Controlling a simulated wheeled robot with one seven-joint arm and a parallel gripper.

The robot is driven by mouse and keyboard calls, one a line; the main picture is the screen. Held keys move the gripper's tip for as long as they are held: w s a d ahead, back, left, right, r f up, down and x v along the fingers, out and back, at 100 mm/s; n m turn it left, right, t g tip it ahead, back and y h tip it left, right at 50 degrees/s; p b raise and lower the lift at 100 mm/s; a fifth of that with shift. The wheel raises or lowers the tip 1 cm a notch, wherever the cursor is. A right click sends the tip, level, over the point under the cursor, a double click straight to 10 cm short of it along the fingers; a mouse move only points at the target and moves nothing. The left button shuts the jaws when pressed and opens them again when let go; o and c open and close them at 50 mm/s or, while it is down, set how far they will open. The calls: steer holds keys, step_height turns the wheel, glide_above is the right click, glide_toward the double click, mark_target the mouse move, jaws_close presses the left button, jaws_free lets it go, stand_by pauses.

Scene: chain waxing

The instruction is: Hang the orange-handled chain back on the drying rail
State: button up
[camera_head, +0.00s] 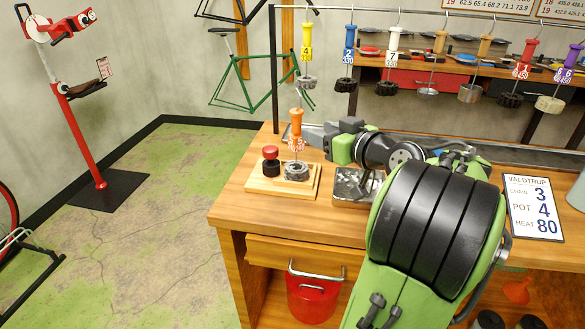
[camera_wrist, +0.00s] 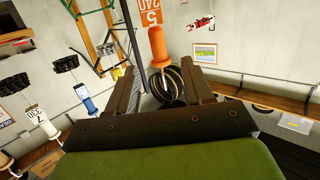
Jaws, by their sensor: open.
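My gripper (camera_head: 307,133) reaches in from the right at handle height. In the wrist view, which is upside down, my open gripper (camera_wrist: 158,66) has one finger on each side of the orange handle (camera_wrist: 157,46), near the fingertips. I cannot tell whether they touch. The drying rail (camera_head: 420,12) runs above the back of the bench with several tagged chains hanging from it.
The wooden board (camera_head: 255,187) also holds a black jar with a red top (camera_head: 270,158). A metal pot (camera_head: 352,186) is right of it under my arm. A "VALDTRUP" card (camera_head: 534,207) lies at right. The yellow-handled chain (camera_head: 306,38) hangs above the orange one.

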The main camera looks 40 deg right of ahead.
mark_target(300, 122)
steer(key=w+p, duration=0.1)
steer(key=w, duration=0.2)
steer(key=w+p, duration=0.1)
steer(key=w, duration=0.2)
steer(key=w+d+f+p, duration=0.1)
steer(key=w, duration=0.2)
steer(key=shift+d, duration=0.1)
steer(key=shift+w+f, duration=0.15)
steer(key=shift+w, duration=0.3)
jaws_close()
stand_by(1.0)
